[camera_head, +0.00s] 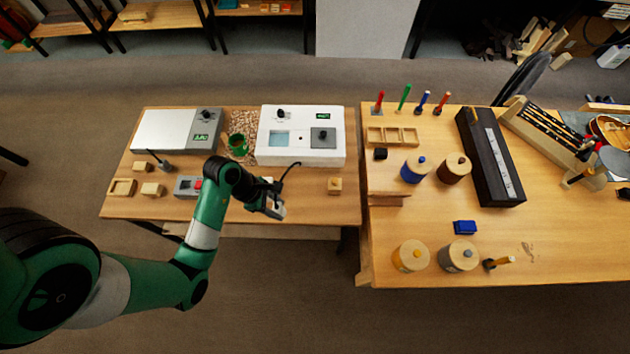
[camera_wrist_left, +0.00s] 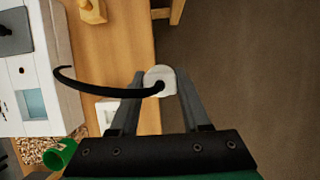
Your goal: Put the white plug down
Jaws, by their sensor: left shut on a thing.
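The white plug (camera_wrist_left: 159,78) is between the fingertips of my left gripper (camera_wrist_left: 158,88) in the left wrist view, with a black cord curving away from it to the left. In the head view my left gripper (camera_head: 275,208) is shut on the plug above the front edge of the left table (camera_head: 310,205). The black cord (camera_head: 290,172) rises from it toward the white box. In the wrist view the plug shows near the table edge, with floor to its right. My right gripper is not in view.
A white box (camera_head: 335,147) with a dial and a grey scale-like device (camera_head: 170,130) stand at the back of the left table. A small wooden block (camera_head: 335,185) stands right of the gripper. Bare tabletop lies between block and gripper.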

